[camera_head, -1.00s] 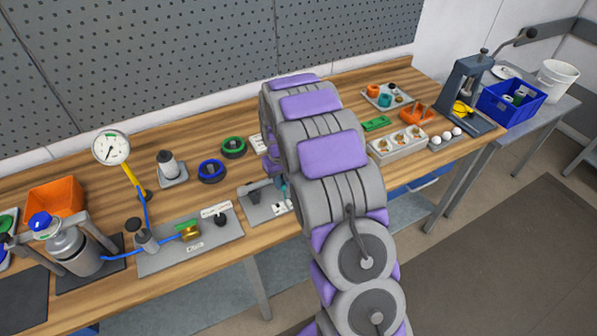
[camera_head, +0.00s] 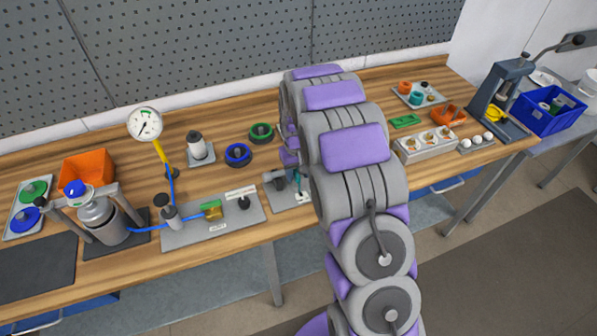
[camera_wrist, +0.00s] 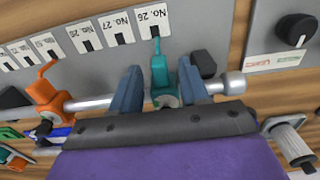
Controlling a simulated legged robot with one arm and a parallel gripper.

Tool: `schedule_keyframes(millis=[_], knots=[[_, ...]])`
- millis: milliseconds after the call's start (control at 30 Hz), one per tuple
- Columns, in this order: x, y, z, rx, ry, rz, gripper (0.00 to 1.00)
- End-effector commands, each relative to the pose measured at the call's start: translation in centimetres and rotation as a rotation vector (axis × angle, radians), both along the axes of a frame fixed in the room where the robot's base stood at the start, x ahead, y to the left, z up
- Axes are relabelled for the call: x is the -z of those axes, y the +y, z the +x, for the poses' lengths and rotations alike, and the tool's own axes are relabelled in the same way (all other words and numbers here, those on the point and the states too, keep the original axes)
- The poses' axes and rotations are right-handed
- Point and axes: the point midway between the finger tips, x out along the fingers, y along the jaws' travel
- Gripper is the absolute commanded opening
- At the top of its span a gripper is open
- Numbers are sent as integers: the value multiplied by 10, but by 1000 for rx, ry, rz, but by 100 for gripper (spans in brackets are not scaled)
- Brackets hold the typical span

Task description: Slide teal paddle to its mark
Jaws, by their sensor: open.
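The teal paddle (camera_wrist: 160,75) sits on a silver rod (camera_wrist: 95,103) in the wrist view. Its pointer reaches up to the black slot of the label "No. 26" (camera_wrist: 152,18). My gripper (camera_wrist: 159,67) is open, with one blue-grey finger on each side of the paddle; I cannot tell whether either touches it. Further labels, including No. 27 (camera_wrist: 118,27) and No. 28 (camera_wrist: 84,37), run off to the left. Which label is the mark is not clear. In the head view, my arm hides the gripper and most of the fixture; a teal part (camera_head: 303,184) shows beside it.
An orange paddle (camera_wrist: 46,92) is on the same rod to the left. A dark block (camera_wrist: 203,65) is just right of the teal paddle. A black knob (camera_wrist: 294,30) is on a neighbouring plate. The workbench (camera_head: 110,187) holds a gauge (camera_head: 145,124) and an orange bin (camera_head: 88,170).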

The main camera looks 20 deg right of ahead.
Motion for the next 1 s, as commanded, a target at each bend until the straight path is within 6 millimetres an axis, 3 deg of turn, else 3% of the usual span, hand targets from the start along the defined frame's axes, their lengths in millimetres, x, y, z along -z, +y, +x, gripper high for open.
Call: schedule_keyframes(millis=[167, 800, 1000], knots=[[-15, -2, 1, 0, -4, 1, 45], [-149, -4, 2, 0, -4, 1, 45], [-168, -4, 2, 0, -1, 2, 45]])
